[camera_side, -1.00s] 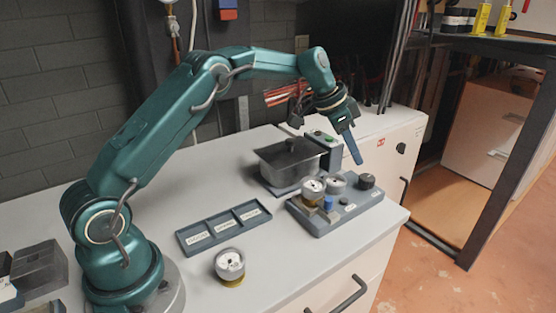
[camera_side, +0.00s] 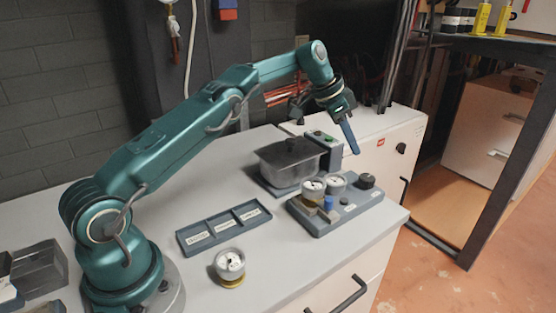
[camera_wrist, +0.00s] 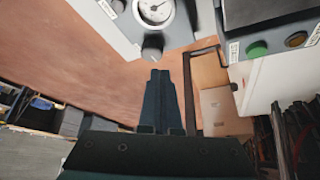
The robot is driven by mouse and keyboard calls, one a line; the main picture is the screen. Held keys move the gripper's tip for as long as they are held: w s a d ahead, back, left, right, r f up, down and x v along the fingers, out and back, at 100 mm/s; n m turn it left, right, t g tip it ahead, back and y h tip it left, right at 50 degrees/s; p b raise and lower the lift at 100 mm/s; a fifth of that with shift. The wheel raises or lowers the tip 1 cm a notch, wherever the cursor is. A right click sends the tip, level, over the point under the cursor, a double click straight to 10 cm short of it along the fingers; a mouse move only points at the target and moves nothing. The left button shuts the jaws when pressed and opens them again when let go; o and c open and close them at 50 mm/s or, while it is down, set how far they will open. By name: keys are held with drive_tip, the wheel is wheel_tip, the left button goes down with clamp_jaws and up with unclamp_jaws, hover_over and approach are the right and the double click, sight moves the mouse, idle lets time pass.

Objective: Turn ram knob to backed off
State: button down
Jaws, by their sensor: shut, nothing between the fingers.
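A dark round knob (camera_side: 366,181), which looks like the ram knob, stands at the right end of a grey-blue block (camera_side: 336,222) with gauges. In the wrist view the knob (camera_wrist: 152,47) is just beyond my fingertips. Its pointer direction is too small to read. My gripper (camera_side: 354,152) is shut and empty, above and slightly left of the knob in the side view, with a gap between them. In the wrist view my two fingers (camera_wrist: 160,74) lie together and point towards the knob.
Two gauges (camera_side: 313,187) (camera_side: 336,181) and a blue part (camera_side: 328,203) share the block. A lidded dark container (camera_side: 289,158) and a unit with a green button (camera_side: 327,140) stand behind. A labelled tray (camera_side: 224,227) and a loose gauge (camera_side: 230,264) lie left.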

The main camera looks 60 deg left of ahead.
sight(366, 182)
drive_tip(key=shift+f, duration=3.4)
drive_tip(key=shift+w+d, duration=0.15)
drive_tip(key=shift+d, duration=0.15)
drive_tip(key=shift+d, duration=0.15)
drive_tip(key=shift+s+d, duration=0.35)
drive_tip(key=shift+s, duration=0.1)
drive_tip(key=shift+s+d, duration=0.15)
drive_tip(key=shift+d, duration=0.3)
drive_tip(key=shift+d, duration=0.15)
drive_tip(key=shift+s, duration=0.15)
